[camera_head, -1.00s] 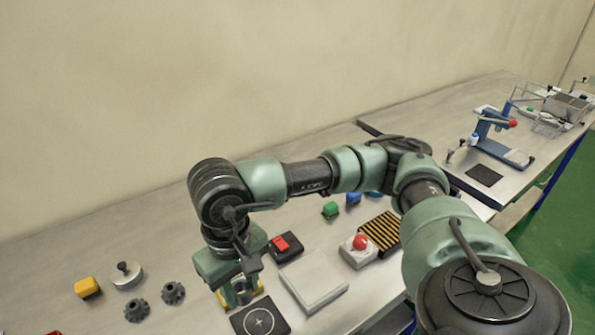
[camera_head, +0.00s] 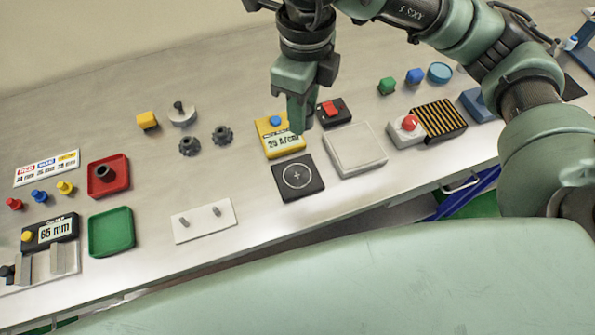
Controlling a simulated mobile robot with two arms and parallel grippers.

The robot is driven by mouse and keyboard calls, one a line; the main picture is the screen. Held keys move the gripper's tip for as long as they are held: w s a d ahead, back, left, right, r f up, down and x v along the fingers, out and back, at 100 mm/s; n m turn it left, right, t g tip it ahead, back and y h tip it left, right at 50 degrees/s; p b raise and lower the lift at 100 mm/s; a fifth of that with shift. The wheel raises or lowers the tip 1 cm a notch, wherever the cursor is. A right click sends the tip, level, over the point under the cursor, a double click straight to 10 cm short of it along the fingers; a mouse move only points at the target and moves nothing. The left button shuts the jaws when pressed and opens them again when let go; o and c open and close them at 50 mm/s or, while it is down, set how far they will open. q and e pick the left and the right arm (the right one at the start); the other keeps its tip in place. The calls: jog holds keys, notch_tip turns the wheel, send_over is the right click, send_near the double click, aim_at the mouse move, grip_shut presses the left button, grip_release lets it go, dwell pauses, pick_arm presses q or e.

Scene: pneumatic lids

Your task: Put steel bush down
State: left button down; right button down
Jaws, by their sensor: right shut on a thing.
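My right gripper (camera_head: 298,122) points down over the bench between a yellow meter marked "25 A/cm" (camera_head: 285,143) and a black box with a red switch (camera_head: 334,112). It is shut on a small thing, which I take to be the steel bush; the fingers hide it. A black square pad with a white circle and cross (camera_head: 298,178) lies in front of the gripper, with nothing on it. A dark ring-shaped part (camera_head: 103,173) sits in a red tray (camera_head: 120,187) at the left. My left gripper is not in view.
A light grey block (camera_head: 355,152) lies right of the pad. A red button box (camera_head: 408,128) stands right. Bare bench lies around the pegged plate.

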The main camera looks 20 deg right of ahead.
jog(key=a+r+m, duration=0.1)
jog(key=m, duration=0.3)
jog(key=p, duration=0.3)
send_over(297, 175)
jog(key=shift+m, duration=0.3)
notch_tip(297, 175, down, 15)
jog(key=shift+f, duration=0.1)
notch_tip(297, 175, down, 3)
jog(key=shift+f+p, duration=0.1)
jog(key=shift+p, duration=0.45)
jog(key=shift+f, duration=0.55)
jog(key=shift+f, duration=0.1)
